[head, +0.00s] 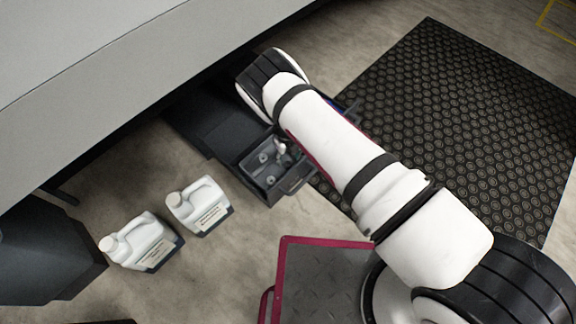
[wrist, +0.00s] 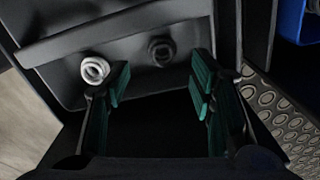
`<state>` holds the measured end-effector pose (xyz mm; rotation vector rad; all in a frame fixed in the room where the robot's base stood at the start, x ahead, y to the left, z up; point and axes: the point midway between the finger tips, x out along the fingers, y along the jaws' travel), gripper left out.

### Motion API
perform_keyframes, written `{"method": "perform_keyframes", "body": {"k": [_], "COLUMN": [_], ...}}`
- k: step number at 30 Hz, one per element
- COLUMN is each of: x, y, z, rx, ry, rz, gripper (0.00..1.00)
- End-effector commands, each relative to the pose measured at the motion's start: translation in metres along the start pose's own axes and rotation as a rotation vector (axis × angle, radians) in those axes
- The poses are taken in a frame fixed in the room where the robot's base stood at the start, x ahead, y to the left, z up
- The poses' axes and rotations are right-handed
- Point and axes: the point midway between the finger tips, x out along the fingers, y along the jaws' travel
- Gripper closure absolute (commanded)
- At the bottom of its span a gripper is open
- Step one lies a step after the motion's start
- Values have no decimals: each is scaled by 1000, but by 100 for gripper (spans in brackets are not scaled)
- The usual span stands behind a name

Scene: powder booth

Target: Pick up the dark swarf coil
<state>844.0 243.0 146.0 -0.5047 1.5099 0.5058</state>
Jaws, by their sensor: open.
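The dark swarf coil (wrist: 161,51) is a small black ring lying in a dark grey bin (wrist: 130,30) in the wrist view. A pale, silvery coil (wrist: 94,70) lies to its left, close to the left finger. My gripper (wrist: 161,82) is open, its green-padded fingers apart, with nothing between the pads. The dark coil shows beyond the gap between the fingertips, apart from both. In the head view the bin (head: 258,184) stands on the floor beside the machine, with small pieces inside that I cannot tell apart. My arm hides most of the gripper there.
Two white jugs (head: 200,207) (head: 142,243) stand on the floor left of the bin. A large grey machine (head: 110,60) overhangs at upper left. A black patterned mat (head: 460,110) lies at right. A blue object (wrist: 309,22) is at the wrist view's upper right.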

Motion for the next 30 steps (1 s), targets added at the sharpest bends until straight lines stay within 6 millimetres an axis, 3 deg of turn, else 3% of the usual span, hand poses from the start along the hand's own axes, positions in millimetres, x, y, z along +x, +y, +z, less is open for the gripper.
{"method": "perform_keyframes", "body": {"k": [9,19,20,24,25,30], "x": [42,47,47,46,46,47], "y": [-3,-3,-3,-3,-3,-3], "z": [3,4,4,4,4,4], "rx": [-3,-1,-1,-1,-1,-1], "ry": [2,0,0,1,1,1], "rz": [0,0,0,0,0,0], "gripper": [50,50,52,84,88,88]}}
